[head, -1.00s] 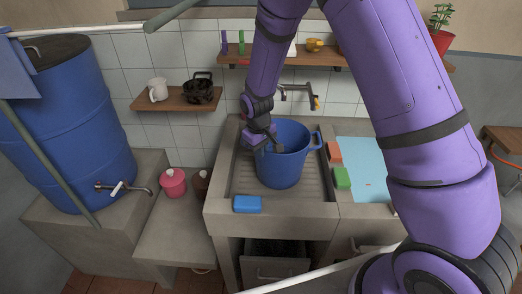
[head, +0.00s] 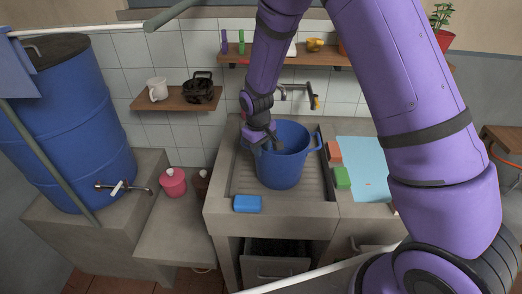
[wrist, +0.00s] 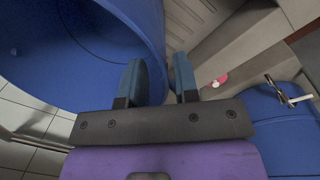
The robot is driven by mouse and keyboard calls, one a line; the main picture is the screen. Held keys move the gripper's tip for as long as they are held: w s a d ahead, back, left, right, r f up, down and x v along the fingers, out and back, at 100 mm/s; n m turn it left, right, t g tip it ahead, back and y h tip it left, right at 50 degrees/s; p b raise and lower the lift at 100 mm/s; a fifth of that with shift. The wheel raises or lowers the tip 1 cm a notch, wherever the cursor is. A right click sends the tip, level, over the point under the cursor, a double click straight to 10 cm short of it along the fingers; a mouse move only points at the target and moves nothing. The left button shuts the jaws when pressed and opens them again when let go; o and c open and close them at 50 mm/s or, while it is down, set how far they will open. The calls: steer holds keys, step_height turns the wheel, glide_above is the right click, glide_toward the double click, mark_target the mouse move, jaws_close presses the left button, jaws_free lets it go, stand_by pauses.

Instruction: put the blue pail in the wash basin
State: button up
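The blue pail (head: 283,170) stands upright inside the grey wash basin (head: 222,208), on its ribbed floor. My gripper (head: 272,146) is at the pail's left rim. In the wrist view my gripper (wrist: 158,82) has its two fingers apart, with a gap between them. The pail (wrist: 95,40) fills the upper left of that view. Its rim and wall run close to the left finger, and the right finger is outside the pail. The underside of the pail is hidden in the head view.
A blue sponge (head: 248,204) lies on the basin's front ledge. A tap (head: 300,92) is on the wall behind. Green (head: 342,178) and orange (head: 334,152) blocks lie to the right, beside a light-blue mat (head: 365,165). A pink pot (head: 173,183) and a blue barrel (head: 70,130) stand left.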

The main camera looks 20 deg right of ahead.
steer(key=s+d+r+m+t, duration=0.1)
steer(key=s+d+r, duration=0.1)
steer(key=r, duration=0.8)
steer(key=s+d+r, duration=0.1)
steer(key=s+r, duration=0.1)
steer(key=r, duration=0.8)
steer(key=s+d+r+m+t, duration=0.1)
steer(key=s+d+r, duration=0.2)
steer(key=s, duration=0.6)
steer(key=s+d+r+m+t, duration=0.1)
steer(key=s+d+r+m, duration=0.1)
steer(key=s+r, duration=0.5)
steer(key=s+d+r+m+t+y, duration=0.1)
steer(key=s+d+r, duration=0.4)
steer(key=s, duration=0.5)
steer(key=shift+s+t, duration=0.4)
